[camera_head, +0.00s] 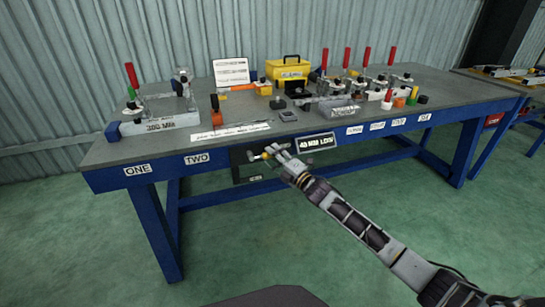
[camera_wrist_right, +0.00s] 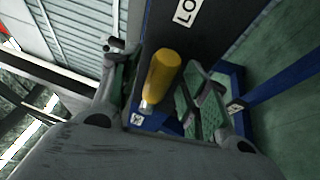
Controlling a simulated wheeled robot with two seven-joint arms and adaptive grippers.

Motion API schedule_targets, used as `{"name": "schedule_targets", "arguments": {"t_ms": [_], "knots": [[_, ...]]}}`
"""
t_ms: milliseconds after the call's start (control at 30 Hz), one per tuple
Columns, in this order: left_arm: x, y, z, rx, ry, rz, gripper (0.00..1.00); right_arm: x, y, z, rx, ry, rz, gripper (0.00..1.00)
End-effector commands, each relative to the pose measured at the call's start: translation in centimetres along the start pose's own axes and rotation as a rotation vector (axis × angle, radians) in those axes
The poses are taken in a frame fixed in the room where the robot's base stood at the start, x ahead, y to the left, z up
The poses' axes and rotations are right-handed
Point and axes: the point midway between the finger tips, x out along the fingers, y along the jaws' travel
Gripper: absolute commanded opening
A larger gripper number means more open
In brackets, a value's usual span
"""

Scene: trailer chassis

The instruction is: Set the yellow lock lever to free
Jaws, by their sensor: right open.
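The yellow lock lever (camera_wrist_right: 162,76) shows in the right wrist view as a rounded yellow handle on a metal shank. In the head view it is a small yellow spot (camera_head: 265,156) at the table's front, below the tabletop. My right gripper (camera_head: 276,151) is open at the lever. In the right wrist view the lever lies between the two spread fingers of the gripper (camera_wrist_right: 160,82), and I see a gap beside it. Whether a finger touches it I cannot tell. My left gripper is not in view.
The blue-framed workbench (camera_head: 110,179) carries a yellow toolbox (camera_head: 287,71), several red-handled clamps (camera_head: 131,76) and a white sign (camera_head: 231,71). A "40 MM LOW" plate (camera_head: 316,142) is on the front edge, right of my gripper. Green floor (camera_head: 270,240) in front is clear.

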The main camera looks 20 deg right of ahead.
Motion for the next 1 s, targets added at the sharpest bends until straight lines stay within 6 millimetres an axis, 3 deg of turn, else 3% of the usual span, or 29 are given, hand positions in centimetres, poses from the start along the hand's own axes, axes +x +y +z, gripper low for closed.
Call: {"name": "schedule_targets", "arguments": {"t_ms": [567,900,1000], "knots": [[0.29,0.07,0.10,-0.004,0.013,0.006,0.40,0.91,0.03,0.01,0.000,0.000,0.000,0.45],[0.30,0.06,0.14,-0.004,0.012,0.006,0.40,0.90,0.03,0.00,0.000,0.000,0.000,0.01],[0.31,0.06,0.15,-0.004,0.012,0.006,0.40,0.89,0.02,0.00,0.000,0.000,0.000,0.00]]}}
